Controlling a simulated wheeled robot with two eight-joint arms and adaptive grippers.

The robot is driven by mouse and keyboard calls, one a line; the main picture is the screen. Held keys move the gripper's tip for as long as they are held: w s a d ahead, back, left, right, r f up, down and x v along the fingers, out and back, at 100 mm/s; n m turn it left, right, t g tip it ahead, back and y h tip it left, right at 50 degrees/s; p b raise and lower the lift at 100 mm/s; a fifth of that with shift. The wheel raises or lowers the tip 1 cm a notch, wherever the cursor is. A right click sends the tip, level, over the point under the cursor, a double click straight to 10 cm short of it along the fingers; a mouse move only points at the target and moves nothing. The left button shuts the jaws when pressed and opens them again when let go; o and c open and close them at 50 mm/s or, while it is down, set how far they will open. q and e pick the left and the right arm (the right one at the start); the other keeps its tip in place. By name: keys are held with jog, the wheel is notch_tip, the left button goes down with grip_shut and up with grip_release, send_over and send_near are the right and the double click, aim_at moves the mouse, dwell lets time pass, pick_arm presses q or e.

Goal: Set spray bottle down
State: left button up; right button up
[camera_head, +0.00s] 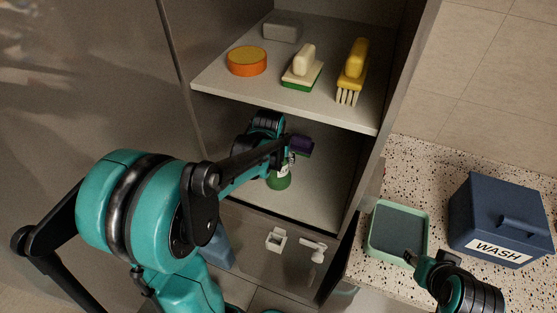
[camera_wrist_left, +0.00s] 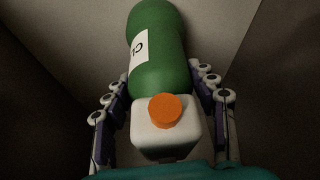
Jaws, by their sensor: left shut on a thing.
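The spray bottle (camera_head: 278,181) is green with a white label, inside the lower compartment of the cabinet. In the left wrist view the green bottle (camera_wrist_left: 158,62) shows a white head and an orange knob. My left gripper (camera_head: 293,155) reaches into that compartment and is shut on the bottle, with a finger on each side in the wrist view (camera_wrist_left: 160,82). The bottle looks about upright over the lower shelf (camera_head: 318,207); I cannot tell whether its base touches. My right gripper (camera_head: 411,257) is by the green-rimmed tray, and its opening is unclear.
The upper shelf (camera_head: 220,88) holds an orange round tin (camera_head: 247,61), a grey block (camera_head: 282,26) and two brushes (camera_head: 302,68) (camera_head: 352,66). On the speckled counter (camera_head: 430,165) stand a green-rimmed tray (camera_head: 398,230) and a blue WASH box (camera_head: 503,220). Cabinet walls enclose the left arm's end.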

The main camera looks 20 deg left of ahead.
pick_arm(q)
jog(key=shift+s, duration=0.15)
jog(key=shift+f, duration=0.1)
jog(key=o, duration=1.2)
jog(key=shift+f, duration=0.15)
jog(key=shift+c, duration=0.2)
jog(key=o, duration=0.4)
